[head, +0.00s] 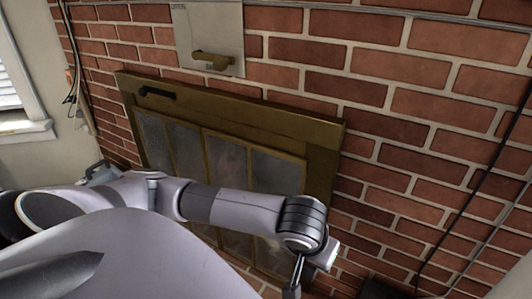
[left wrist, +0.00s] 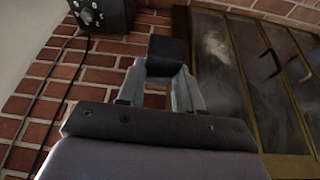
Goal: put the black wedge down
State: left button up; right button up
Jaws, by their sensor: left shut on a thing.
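The black wedge (left wrist: 166,50) shows in the left wrist view as a dark block at the fingertips of my left gripper (left wrist: 167,72). The gripper is shut on it, and the wedge sticks out beyond the fingers. Brick shows around it; I cannot tell whether it touches any surface. In the head view my left arm reaches across the fireplace, and part of its gripper (head: 296,272) hangs down at the bottom edge. The wedge cannot be made out there. My right gripper is in neither view.
The fireplace has a brass frame (head: 245,112) and glass doors (head: 228,155), close behind my arm. A metal plate with a handle (head: 210,60) is on the brick wall above. A black box with knobs (left wrist: 102,14) and a cable stand at upper left in the wrist view.

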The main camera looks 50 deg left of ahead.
pick_arm(q)
jog(key=a+f+n+g+y+b, duration=0.1)
jog(key=a+f+n+g+b, duration=0.1)
jog(key=f+n+b, duration=0.4)
jog(key=a+f+n+g+y+b, duration=0.1)
jog(key=a+f+n+b, duration=0.4)
jog(key=f+b, duration=0.9)
jog(key=a+f+n+g+y+b, duration=0.1)
jog(key=f+n+b, duration=0.6)
jog(key=f, duration=2.3)
jog(key=shift+a+f+n+g+b, duration=0.2)
jog(key=shift+a+n+g+b, duration=0.2)
jog(key=shift+a+g+b, duration=0.75)
jog(key=shift+a+f+t+b, duration=0.2)
jog(key=shift+a+t+b, duration=0.15)
jog(key=shift+b, duration=0.15)
notch_tip(320, 180, down, 4)
jog(key=shift+d+f+b, duration=0.1)
jog(key=shift+f+b, duration=0.05)
jog(key=shift+b, duration=0.95)
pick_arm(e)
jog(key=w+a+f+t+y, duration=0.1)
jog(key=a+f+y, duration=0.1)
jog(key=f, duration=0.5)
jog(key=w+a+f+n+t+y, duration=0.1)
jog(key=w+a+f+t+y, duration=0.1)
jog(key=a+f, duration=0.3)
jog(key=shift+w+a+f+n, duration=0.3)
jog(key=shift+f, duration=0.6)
